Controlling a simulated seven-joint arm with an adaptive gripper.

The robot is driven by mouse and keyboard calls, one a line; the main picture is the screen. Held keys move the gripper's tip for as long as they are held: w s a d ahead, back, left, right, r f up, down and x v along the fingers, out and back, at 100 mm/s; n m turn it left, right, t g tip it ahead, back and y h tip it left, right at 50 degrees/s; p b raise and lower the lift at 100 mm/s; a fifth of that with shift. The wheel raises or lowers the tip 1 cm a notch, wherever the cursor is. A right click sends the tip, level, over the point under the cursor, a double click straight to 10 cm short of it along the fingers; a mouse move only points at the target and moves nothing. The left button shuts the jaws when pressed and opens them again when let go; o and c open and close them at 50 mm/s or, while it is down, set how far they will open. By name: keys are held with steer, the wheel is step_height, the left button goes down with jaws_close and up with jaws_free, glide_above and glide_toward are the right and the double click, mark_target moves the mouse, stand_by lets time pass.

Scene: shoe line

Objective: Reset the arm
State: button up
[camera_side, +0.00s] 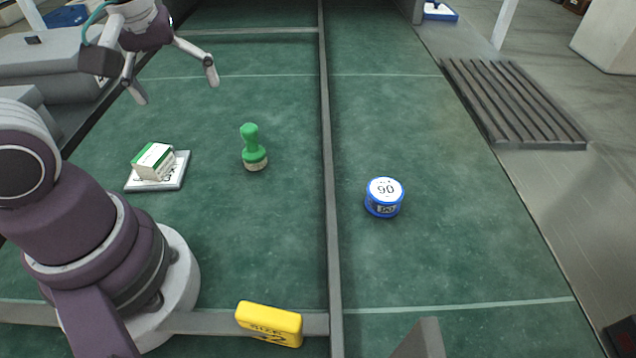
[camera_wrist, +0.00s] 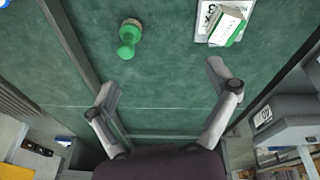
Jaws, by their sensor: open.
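My gripper (camera_side: 176,84) is raised at the upper left of the side view, its two fingers spread wide with nothing between them. In the wrist view my gripper (camera_wrist: 162,88) is also open and empty above the green surface. A green stamp-like object (camera_side: 253,148) with a knob stands on the green surface; it also shows in the wrist view (camera_wrist: 128,42), beyond the fingertips. A white box with green trim (camera_side: 154,161) rests on a flat pale plate (camera_side: 177,183). Both lie left of the stamp-like object in the side view.
A blue and white round tin (camera_side: 384,198) stands right of the long metal divider (camera_side: 328,200). A yellow block (camera_side: 269,324) sits at the near edge. A slatted dark panel (camera_side: 512,103) lies at right. Open green surface lies around the tin.

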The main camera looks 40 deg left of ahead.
steer(key=d+r+m+t+h, duration=0.2)
steer(key=d+m, duration=0.6)
steer(key=m, duration=0.4)
steer(key=shift+s+r+t, duration=0.45)
steer(key=shift+r+t, duration=0.05)
steer(key=shift+t, duration=0.1)
